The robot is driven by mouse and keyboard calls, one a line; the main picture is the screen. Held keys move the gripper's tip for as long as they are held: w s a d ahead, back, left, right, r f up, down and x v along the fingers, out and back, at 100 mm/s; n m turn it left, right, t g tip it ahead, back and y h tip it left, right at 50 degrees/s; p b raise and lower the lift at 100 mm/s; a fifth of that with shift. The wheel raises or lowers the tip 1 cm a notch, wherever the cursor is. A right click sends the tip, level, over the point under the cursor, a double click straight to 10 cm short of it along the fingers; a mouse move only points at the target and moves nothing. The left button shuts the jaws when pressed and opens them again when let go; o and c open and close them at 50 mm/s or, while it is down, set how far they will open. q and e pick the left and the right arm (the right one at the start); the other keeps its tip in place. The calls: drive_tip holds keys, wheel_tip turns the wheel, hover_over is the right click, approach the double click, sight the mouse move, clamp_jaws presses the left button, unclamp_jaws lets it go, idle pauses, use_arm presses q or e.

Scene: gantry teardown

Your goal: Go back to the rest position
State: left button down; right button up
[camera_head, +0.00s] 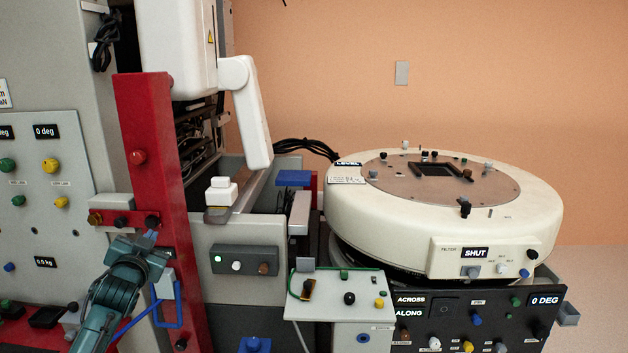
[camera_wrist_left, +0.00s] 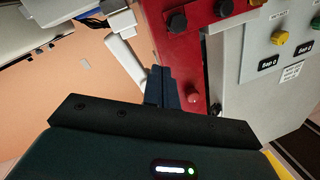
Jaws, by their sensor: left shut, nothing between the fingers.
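My left gripper (camera_head: 150,240) is in front of the lower part of the red upright post (camera_head: 150,130) in the head view. Its fingers are shut with nothing between them. In the left wrist view the two dark fingers (camera_wrist_left: 163,85) lie together, close to the red post (camera_wrist_left: 185,60); I cannot tell whether they touch it. My right gripper is in neither view.
A grey control panel (camera_head: 60,235) with knobs stands left of the post. A white round drum (camera_head: 380,220) marked SHUT sits on a black panel (camera_head: 460,315) at the right. A small white box (camera_head: 350,310) stands in front. Open floor (camera_head: 600,275) shows at far right.

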use_arm(q)
drive_tip(key=s+d+f+g+h, duration=0.2)
drive_tip(key=s+d+f, duration=0.45)
drive_tip(key=f, duration=0.35)
drive_tip(key=s+d+f+g+h, duration=0.1)
drive_tip(key=s+d+f+h, duration=0.1)
drive_tip(key=s+d+f, duration=0.45)
drive_tip(key=s+d+f+g+h, duration=0.1)
drive_tip(key=s+d+f, duration=0.2)
drive_tip(key=s, duration=0.5)
drive_tip(key=s+d+f+g, duration=0.1)
drive_tip(key=s+d+f, duration=0.2)
drive_tip(key=s, duration=0.6)
drive_tip(key=s+d+f+n+g+h, duration=0.1)
drive_tip(key=s+d+f+g, duration=0.1)
drive_tip(key=s+f, duration=0.3)
drive_tip(key=s+d, duration=0.1)
drive_tip(key=s, duration=0.3)
drive_tip(key=shift+s+d+h, duration=0.25)
drive_tip(key=shift+h, duration=0.05)
